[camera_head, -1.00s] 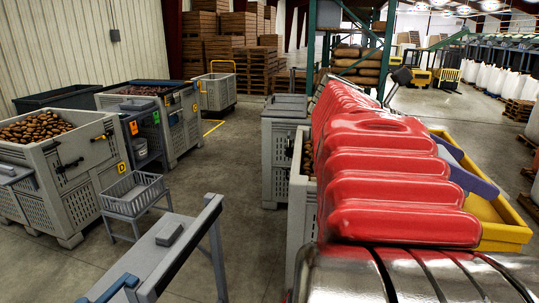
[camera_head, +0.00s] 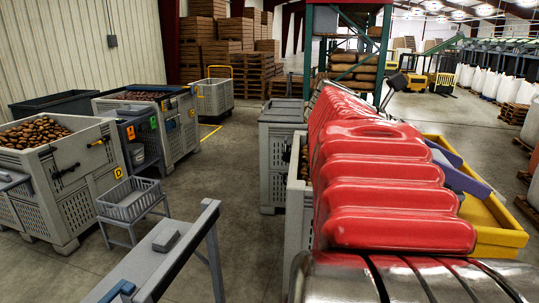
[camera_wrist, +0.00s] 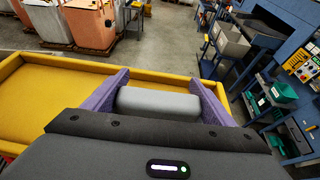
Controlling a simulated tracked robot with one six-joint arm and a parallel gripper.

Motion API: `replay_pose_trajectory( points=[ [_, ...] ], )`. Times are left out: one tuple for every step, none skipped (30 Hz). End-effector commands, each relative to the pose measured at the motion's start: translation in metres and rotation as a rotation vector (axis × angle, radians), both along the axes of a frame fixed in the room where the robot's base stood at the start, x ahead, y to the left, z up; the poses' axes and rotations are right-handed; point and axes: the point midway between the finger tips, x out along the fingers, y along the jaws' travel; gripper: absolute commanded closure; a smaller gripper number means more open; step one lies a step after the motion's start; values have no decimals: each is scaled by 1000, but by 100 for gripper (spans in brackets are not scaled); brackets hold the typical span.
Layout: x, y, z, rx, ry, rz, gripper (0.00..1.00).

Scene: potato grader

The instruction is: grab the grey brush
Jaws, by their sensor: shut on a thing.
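In the wrist view, my gripper (camera_wrist: 160,101) has two purple fingers, one at each end of a smooth grey block (camera_wrist: 160,104) with rounded edges. It is shut on this block, which looks like the grey brush; no bristles show. The block appears above or in front of a yellow tray (camera_wrist: 45,88), and the gap between them is unclear. In the head view, the purple fingers (camera_head: 462,178) show at the right beside my red arm, over the yellow tray (camera_head: 500,236). The arm hides most of the held block there.
A small grey block (camera_head: 166,240) lies on a grey bench (camera_head: 190,252) at front left. A grey basket (camera_head: 132,201) on a stand and potato bins (camera_head: 70,190) are at left. The wrist view shows blue shelving (camera_wrist: 275,100) at right.

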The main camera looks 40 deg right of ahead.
Motion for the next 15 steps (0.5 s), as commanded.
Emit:
replay_pose_trajectory(
  points=[
    [0,0,1,-1,0,0,49],
    [0,0,2,-1,0,0,49],
    [0,0,4,-2,-1,0,49],
    [0,0,6,-2,-1,0,49],
    [0,0,9,-3,-2,0,49],
    [0,0,12,-2,-1,0,49],
    [0,0,16,-3,-2,0,49],
    [0,0,20,-3,-2,-1,49],
    [0,0,25,-2,-1,-1,49],
    [0,0,30,-3,-2,-2,49],
    [0,0,35,-4,-3,-1,49],
    [0,-1,42,-3,-2,0,49],
    [0,-1,47,-4,-3,-1,49],
    [0,0,52,-3,-2,-1,49],
    [0,0,59,-3,-2,-2,49]
  ],
)
